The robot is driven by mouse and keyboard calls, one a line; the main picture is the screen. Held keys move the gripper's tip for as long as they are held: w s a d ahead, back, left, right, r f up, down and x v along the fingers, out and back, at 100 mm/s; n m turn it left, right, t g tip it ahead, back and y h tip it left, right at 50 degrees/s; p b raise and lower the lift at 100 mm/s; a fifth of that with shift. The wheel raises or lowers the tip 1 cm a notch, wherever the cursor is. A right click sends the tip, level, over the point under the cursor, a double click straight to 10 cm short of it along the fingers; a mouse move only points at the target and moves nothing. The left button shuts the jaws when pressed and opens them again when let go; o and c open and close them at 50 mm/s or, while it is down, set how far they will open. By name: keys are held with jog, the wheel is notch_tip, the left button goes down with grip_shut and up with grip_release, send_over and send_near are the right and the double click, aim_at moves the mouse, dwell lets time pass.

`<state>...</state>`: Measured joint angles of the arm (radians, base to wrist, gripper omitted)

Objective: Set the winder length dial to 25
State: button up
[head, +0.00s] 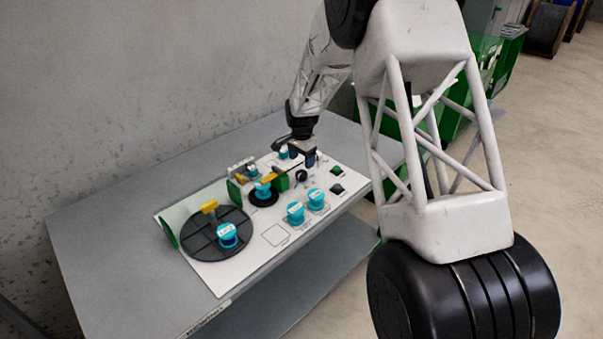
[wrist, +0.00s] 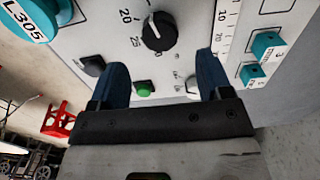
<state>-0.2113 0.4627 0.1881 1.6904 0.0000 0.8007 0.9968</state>
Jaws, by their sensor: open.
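The length dial is a round black knob (wrist: 158,31) on the white panel, with printed numbers around it. I can read 20 and 25 on its left side in the wrist view. A pale mark shows on the knob, but I cannot tell for certain which number it points to. In the head view the dial (head: 301,176) is small, just below my gripper (head: 310,160). In the wrist view my gripper (wrist: 163,78) is open, with its two blue fingers apart and nothing between their tips. The dial lies beyond the fingertips, and I see no contact.
A green button (wrist: 143,89) and a dark switch (wrist: 93,65) sit near the dial. Teal blocks (wrist: 268,43) stand by a printed scale at right. A teal piece labelled L305 (wrist: 28,20) is at upper left. A black turntable (head: 203,237) occupies the panel's near left.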

aim_at(301, 173)
jog(key=shift+f, duration=3.25)
jog(key=c, duration=0.9)
